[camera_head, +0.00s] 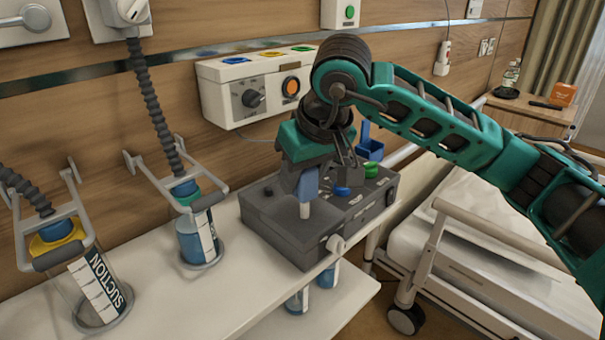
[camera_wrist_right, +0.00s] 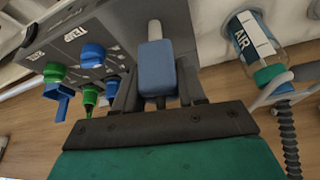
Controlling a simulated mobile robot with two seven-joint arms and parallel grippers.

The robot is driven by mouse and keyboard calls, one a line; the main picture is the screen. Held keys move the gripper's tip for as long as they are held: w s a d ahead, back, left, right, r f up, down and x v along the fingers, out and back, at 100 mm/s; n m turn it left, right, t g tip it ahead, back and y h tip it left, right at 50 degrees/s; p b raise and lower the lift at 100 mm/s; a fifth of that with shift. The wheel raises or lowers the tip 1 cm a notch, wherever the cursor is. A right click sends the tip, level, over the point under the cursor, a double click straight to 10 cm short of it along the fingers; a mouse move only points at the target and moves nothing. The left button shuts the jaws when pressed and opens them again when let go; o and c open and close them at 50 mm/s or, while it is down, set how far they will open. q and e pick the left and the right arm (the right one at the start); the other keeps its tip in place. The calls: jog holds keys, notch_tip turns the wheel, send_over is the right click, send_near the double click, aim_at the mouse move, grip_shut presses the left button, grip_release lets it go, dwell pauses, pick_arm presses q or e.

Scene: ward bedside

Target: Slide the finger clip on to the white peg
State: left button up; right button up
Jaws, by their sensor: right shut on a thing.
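The blue finger clip (camera_head: 307,183) is held between the fingers of my right gripper (camera_head: 311,172), which is shut on it. It is upright over the grey tester box. The white peg (camera_head: 305,210) shows directly below the clip, in line with it. In the right wrist view, the clip (camera_wrist_right: 157,68) lies between the dark fingers, and the white peg (camera_wrist_right: 154,30) shows at its far end. The clip and peg appear to meet, but I cannot tell how far the peg is inside. My left gripper is out of view.
The grey box (camera_head: 286,243) stands on a white shelf (camera_head: 200,302). Blue and green plugs (camera_head: 371,170) stand to the peg's right. Suction bottles (camera_head: 198,240) with hoses stand left, and a bed (camera_head: 480,225) is at right. The shelf's front left is clear.

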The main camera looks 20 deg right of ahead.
dwell(0.6)
dwell(0.4)
jog(key=shift+f+b, duration=0.1)
jog(key=shift+b, duration=0.3)
dwell(0.6)
dwell(0.4)
jog(key=shift+f+b, duration=0.35)
jog(key=shift+b, duration=0.15)
jog(key=shift+f+b, duration=0.45)
jog(key=shift+f, duration=0.1)
dwell(0.4)
